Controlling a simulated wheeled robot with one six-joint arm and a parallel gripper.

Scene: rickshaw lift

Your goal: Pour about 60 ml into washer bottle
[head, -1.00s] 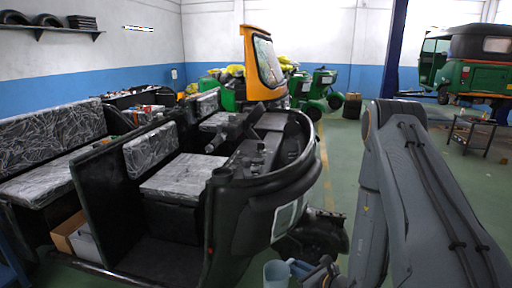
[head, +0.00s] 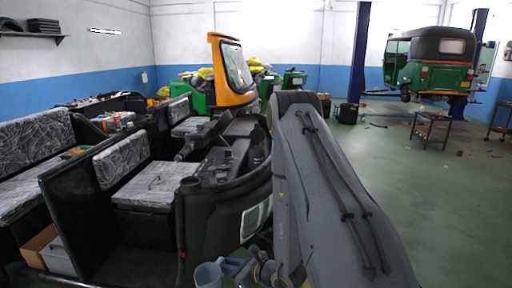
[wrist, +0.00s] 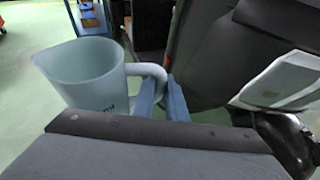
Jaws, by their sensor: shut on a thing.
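A pale blue-grey measuring jug (head: 208,275) shows at the bottom edge of the head view, partly cut off. In the wrist view the jug (wrist: 96,82) stands roughly upright at the left, with its handle toward my gripper. My gripper (wrist: 162,97) has its blue fingers at the jug's handle and is shut on it. The gripper also shows beside the jug in the head view (head: 234,267). How much liquid the jug holds cannot be seen. I cannot make out a washer bottle in either view.
A black open rickshaw body (head: 228,210) with grey seats stands close, left of my arm. Its white panel (wrist: 285,80) is right of the gripper in the wrist view. A green rickshaw (head: 432,62) is at the back right.

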